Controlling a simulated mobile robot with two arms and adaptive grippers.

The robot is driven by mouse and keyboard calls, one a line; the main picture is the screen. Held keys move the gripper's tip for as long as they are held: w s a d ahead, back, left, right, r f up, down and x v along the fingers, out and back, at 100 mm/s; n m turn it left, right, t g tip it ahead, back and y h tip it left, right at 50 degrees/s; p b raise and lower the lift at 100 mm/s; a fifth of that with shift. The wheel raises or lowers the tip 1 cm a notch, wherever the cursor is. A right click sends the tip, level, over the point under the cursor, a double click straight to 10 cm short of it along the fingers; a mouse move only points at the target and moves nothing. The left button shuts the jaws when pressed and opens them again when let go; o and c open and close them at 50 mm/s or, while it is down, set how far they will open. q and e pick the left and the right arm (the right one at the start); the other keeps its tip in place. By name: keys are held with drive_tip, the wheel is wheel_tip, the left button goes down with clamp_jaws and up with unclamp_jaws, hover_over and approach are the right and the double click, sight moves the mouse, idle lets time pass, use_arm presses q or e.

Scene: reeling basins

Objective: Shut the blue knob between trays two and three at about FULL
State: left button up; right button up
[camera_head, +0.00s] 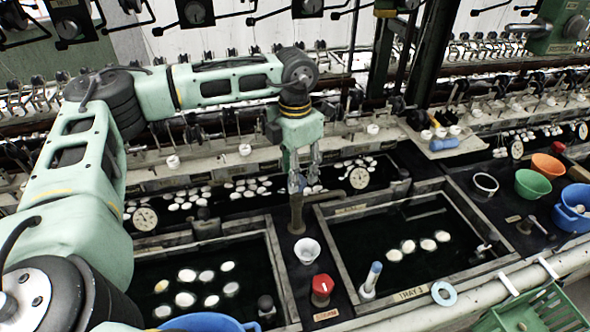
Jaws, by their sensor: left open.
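My left arm reaches in from the left, and my left gripper (301,182) points down, open, over the strip between two dark water trays. Its fingers are at the top of a brown standpipe (296,217). A small bluish patch, perhaps the blue knob, shows at the fingertips; the fingers hide most of it, and I cannot tell whether they touch it. The right tray (455,264) is labelled TRAY 3 and holds several white cocoons. The left tray (279,275) also holds several; its label is not visible. My right gripper is not in view.
A red knob (321,287) and a white cup (308,251) stand on the strip before the pipe. A white-and-blue handle (371,279) stands at tray three's front left corner. Dials (359,178) line the back. Bowls (532,185) and a blue bucket (571,210) are at right.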

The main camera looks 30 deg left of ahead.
use_arm(q)
drive_tip(key=shift+f, duration=0.6)
drive_tip(key=c, duration=1)
drive_tip(key=shift+m+b, duration=0.35)
drive_tip(key=shift+m, duration=0.15)
drive_tip(key=shift+r, duration=0.15)
drive_tip(key=shift+w, duration=0.1)
drive_tip(key=o, duration=0.8)
drive_tip(key=shift+o, duration=1)
drive_tip(key=shift+a, duration=0.1)
